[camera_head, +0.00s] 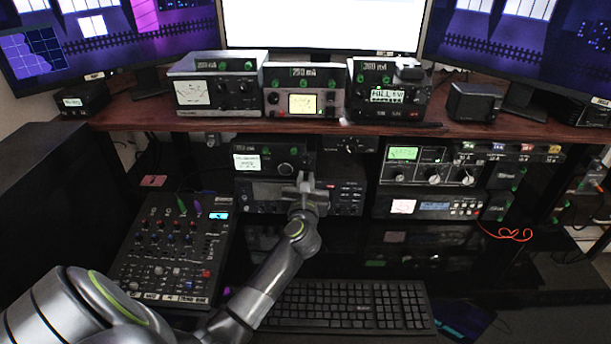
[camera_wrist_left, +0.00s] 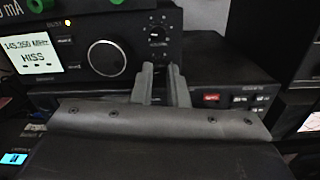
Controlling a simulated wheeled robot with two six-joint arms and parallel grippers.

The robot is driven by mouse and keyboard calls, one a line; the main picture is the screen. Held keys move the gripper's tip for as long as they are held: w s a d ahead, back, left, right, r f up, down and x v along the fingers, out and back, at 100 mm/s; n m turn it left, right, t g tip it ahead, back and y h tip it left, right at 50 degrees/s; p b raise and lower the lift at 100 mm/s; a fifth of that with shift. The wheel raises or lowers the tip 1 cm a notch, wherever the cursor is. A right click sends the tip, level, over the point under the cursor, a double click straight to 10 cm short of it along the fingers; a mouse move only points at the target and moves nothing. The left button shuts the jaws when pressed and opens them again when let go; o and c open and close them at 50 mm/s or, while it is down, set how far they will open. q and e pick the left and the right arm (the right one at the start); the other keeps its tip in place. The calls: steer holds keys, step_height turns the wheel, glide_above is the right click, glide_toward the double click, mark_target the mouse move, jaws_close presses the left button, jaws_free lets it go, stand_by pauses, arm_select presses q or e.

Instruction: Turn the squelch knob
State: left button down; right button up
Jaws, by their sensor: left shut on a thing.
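The radio (camera_head: 270,149) has a lit screen reading 145.350 MHz and HISS, which also shows in the left wrist view (camera_wrist_left: 30,49). Its large round knob (camera_wrist_left: 107,57) sits beside the screen. At the right end of its front is a column of small dark controls, with a dial-marked knob (camera_wrist_left: 157,32) at the top. My left gripper (camera_head: 306,182) is at the lower right of this front. Its fingertips (camera_wrist_left: 161,70) are shut on the lower small control, the squelch knob, which they and the dim light mostly hide. My right gripper is not in view.
A wider black unit (camera_wrist_left: 215,86) with a red button lies under the radio, close to the fingers. A mixer (camera_head: 170,250) stands at the left and a keyboard (camera_head: 345,305) in front. A wooden shelf (camera_head: 220,123) with several meters hangs above the radio.

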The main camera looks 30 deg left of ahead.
arm_select(q)
steer(key=m+p, duration=0.2)
steer(key=shift+r+m+p, duration=0.25)
steer(key=shift+m+p, duration=0.15)
steer(key=shift+f+m+p, duration=0.15)
steer(key=shift+m+p, duration=0.2)
steer(key=shift+m, duration=0.25)
steer(key=c, duration=1.4)
jaws_free()
steer(key=shift+c, duration=0.2)
